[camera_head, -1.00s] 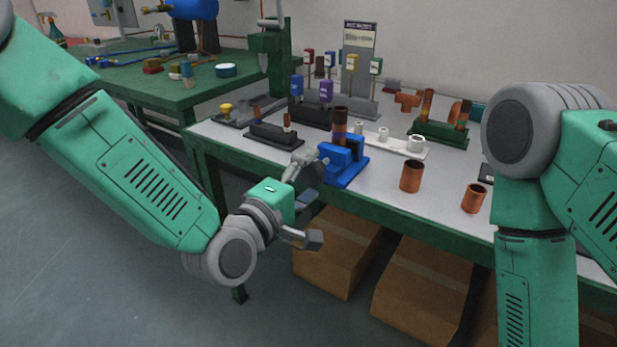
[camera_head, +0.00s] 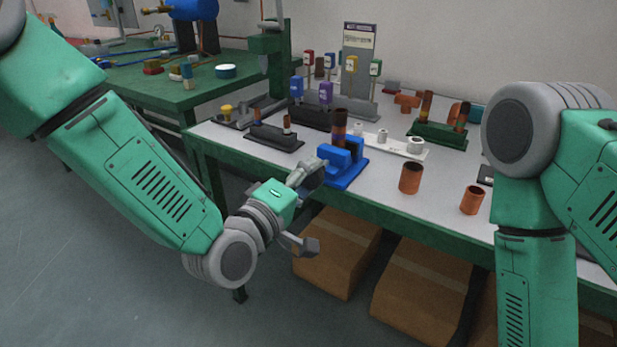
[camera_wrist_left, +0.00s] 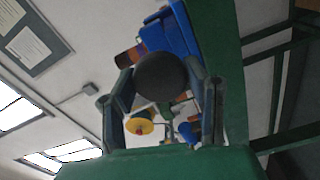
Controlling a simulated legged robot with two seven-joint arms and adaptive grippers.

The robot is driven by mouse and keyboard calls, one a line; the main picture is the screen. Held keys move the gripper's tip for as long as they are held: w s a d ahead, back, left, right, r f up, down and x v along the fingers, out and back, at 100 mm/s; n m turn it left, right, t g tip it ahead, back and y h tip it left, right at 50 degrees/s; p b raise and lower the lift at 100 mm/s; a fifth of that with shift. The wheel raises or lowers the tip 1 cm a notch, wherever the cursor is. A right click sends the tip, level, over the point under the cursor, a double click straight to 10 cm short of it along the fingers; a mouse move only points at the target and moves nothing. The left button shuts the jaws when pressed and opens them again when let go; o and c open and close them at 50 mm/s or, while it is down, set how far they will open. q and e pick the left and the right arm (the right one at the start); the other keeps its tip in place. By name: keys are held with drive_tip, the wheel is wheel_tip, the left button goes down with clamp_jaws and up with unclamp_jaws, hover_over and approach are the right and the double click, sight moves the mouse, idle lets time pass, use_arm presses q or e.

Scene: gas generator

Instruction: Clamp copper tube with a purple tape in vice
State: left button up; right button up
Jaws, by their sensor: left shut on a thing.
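The blue vice (camera_head: 345,172) stands at the front edge of the table, and it also shows in the left wrist view (camera_wrist_left: 180,32). A copper tube (camera_head: 340,124) with a dark band stands upright between its jaws; a dark-banded tube end (camera_wrist_left: 126,59) shows beside the vice in the wrist view. Whether the jaws press on it I cannot tell. My left gripper (camera_head: 309,192) is at the vice's front side, shut on a dark round knob (camera_wrist_left: 161,76), apparently the vice's handle. Its fingers lie on both sides of the knob. My right gripper is out of view.
Two copper cups (camera_head: 410,178) (camera_head: 472,200) stand right of the vice. A white holder (camera_head: 400,147) and a green holder with tubes (camera_head: 437,134) are behind. A black holder (camera_head: 272,137) stands left. Cardboard boxes (camera_head: 335,255) lie below the table.

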use_arm(q)
drive_tip(key=shift+s+f, duration=0.1)
drive_tip(key=shift+f, duration=0.15)
drive_tip(key=m, duration=0.2)
drive_tip(key=shift+m, duration=0.4)
drive_tip(key=shift+f, duration=0.1)
drive_tip(key=o, duration=1.2)
drive_tip(key=shift+r, duration=0.25)
